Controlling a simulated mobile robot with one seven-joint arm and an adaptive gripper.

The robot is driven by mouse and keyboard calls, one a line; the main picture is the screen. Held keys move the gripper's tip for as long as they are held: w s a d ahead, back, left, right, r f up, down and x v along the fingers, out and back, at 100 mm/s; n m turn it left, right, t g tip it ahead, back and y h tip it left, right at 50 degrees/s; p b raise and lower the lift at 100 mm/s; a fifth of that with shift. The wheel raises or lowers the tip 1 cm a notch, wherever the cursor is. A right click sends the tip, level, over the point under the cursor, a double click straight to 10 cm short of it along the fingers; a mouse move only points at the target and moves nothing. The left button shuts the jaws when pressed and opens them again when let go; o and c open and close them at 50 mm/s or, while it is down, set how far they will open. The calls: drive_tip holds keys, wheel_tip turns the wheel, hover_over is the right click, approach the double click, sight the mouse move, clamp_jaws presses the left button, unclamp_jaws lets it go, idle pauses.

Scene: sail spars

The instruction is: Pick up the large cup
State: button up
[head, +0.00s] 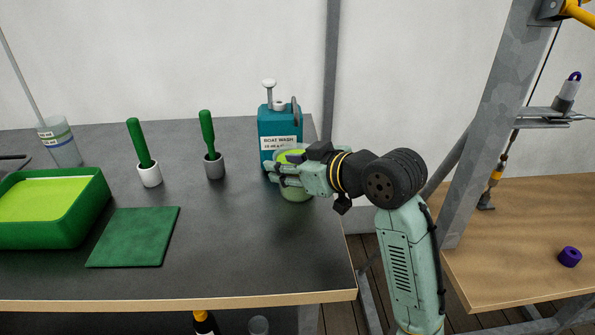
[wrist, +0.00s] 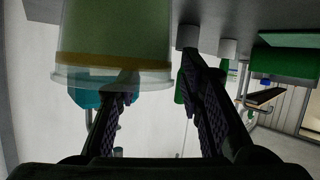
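A translucent cup with yellow-green contents (head: 297,192) stands near the right end of the dark table, partly hidden by my gripper. In the wrist view this cup (wrist: 115,35) is large and inverted at the upper left. My gripper (head: 270,170) is level at the cup's upper part. In the wrist view its fingers (wrist: 160,68) are apart. The left fingertip overlaps the cup's rim and the right finger is beside the cup; I cannot tell if either touches. Another clear cup (head: 62,150), with blue and dark bands and a stick, stands at the back left.
A teal boat wash bottle (head: 280,135) stands close behind the gripper. Small white (head: 150,176) and grey (head: 214,169) cups hold green-handled tools. A green tray (head: 75,228) and flat green pad (head: 135,238) lie left. The front right table surface is clear. A metal post (head: 495,120) rises right.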

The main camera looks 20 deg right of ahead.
drive_tip(key=shift+w+a+f, duration=0.2)
drive_tip(key=shift+w+f, duration=0.05)
drive_tip(key=shift+w, duration=0.25)
drive_tip(key=shift+c, duration=0.5)
clamp_jaws()
drive_tip(key=shift+r, duration=0.1)
